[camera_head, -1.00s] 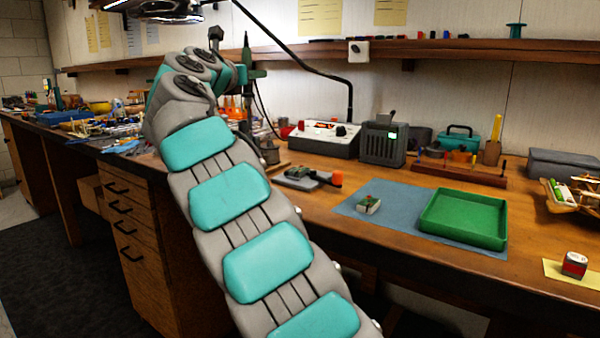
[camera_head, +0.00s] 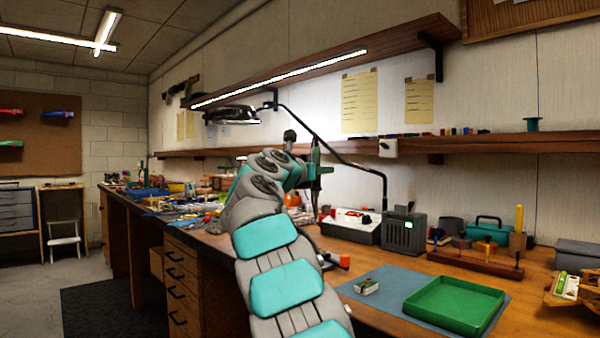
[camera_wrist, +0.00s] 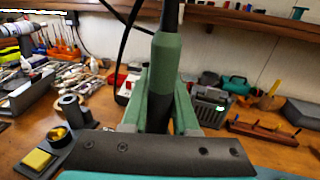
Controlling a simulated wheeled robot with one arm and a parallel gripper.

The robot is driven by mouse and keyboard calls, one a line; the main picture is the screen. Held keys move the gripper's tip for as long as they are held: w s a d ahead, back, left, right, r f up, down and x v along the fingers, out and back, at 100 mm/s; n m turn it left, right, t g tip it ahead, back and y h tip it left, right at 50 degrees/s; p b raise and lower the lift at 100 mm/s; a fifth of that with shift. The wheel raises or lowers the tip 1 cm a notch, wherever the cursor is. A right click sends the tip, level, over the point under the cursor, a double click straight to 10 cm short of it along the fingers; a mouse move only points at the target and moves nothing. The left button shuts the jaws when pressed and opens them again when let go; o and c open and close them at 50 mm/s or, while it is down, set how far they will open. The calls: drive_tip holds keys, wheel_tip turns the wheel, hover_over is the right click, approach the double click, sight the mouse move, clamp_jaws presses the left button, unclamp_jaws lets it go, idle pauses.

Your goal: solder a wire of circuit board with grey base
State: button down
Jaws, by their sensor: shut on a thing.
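My gripper (camera_wrist: 165,112) is shut on the green handle of a soldering iron (camera_wrist: 164,72). The iron stands upright between the fingers, with a black cord at its top; its tip is hidden. In the head view, the iron (camera_head: 316,160) is held above the bench near the lamp arm. The grey base (camera_head: 329,260) lies on the bench beside an orange-ended part (camera_head: 344,261). My arm hides much of the base and its board. A small green-topped board (camera_head: 366,286) lies on the blue mat (camera_head: 399,284), left of the green tray (camera_head: 453,303).
In the wrist view, an iron stand (camera_wrist: 72,112) and yellow sponge (camera_wrist: 37,160) are at the left. A white-topped power unit (camera_head: 350,223) and grey station (camera_head: 403,233) stand behind. A wooden tool rack (camera_head: 475,263) is right. Shelf (camera_head: 480,147) and lamp (camera_head: 232,115) hang above.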

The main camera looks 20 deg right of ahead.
sight(316, 199)
drive_tip(key=shift+w+f+b, duration=0.1)
drive_tip(key=shift+f+b, duration=2.65)
drive_tip(key=shift+b, duration=0.35)
drive_tip(key=shift+r, duration=0.1)
drive_tip(key=shift+f, duration=0.45)
drive_tip(key=shift+d+p, duration=0.1)
drive_tip(key=shift+p, duration=0.55)
drive_tip(key=shift+f, duration=0.7)
idle(1.1)
idle(1.9)
